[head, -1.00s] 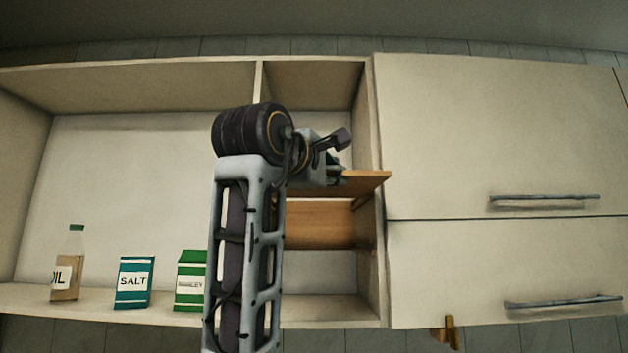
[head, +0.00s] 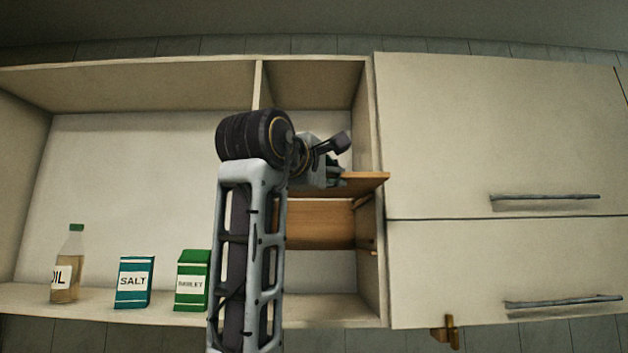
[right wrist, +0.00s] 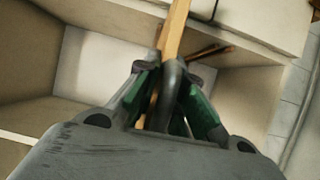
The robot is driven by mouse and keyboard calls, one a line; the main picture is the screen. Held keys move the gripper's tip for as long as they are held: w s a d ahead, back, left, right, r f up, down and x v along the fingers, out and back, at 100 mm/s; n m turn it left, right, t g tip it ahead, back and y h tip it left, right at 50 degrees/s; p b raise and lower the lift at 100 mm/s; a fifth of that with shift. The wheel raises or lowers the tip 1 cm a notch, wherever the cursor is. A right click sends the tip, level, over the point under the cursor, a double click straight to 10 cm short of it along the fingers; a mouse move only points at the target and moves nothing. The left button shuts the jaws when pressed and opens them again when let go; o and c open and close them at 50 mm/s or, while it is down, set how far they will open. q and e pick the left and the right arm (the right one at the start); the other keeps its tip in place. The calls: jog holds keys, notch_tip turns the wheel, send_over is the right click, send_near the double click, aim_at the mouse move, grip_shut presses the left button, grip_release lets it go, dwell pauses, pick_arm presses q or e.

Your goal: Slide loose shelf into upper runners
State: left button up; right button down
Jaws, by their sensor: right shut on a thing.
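The loose shelf (head: 364,180) is a wooden board at the narrow open bay, right of the upright divider. Its right end reaches across the front edge of the bay's right wall. My right gripper (head: 338,178) is shut on the shelf's edge. In the right wrist view the shelf (right wrist: 174,32) runs up and away from the shut fingers (right wrist: 168,82). A runner (head: 366,201) shows on the right wall just below the board, and a lower one (head: 367,251) further down. My arm hides the shelf's left part. My left gripper is out of view.
A brown wooden surface (head: 318,224) shows below the shelf; I cannot tell whether it is a separate board. An oil bottle (head: 68,265), a salt box (head: 134,282) and a green box (head: 192,280) stand left. Closed doors (head: 480,130) flank the bay on the right.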

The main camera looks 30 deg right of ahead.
aim_at(326, 191)
jog(key=shift+w+d+p, duration=0.2)
jog(key=shift+w+d, duration=0.3)
jog(key=shift+w, duration=0.3)
jog(key=shift+w+d+p, duration=0.25)
jog(key=shift+w+d, duration=0.2)
jog(key=shift+w, duration=0.35)
jog(key=shift+w+d+p, duration=0.2)
jog(key=shift+w+d, duration=0.3)
jog(key=shift+w, duration=0.3)
dwell(0.4)
jog(key=shift+w+d+r, duration=0.1)
jog(key=shift+w+d, duration=0.8)
jog(key=shift+w, duration=0.5)
jog(key=shift+w+d+f, duration=0.1)
jog(key=shift+w+d, duration=0.75)
jog(key=shift+w, duration=0.6)
jog(key=shift+w+d+r, duration=0.1)
jog(key=shift+w+d, duration=0.8)
jog(key=shift+w, duration=0.5)
dwell(1.0)
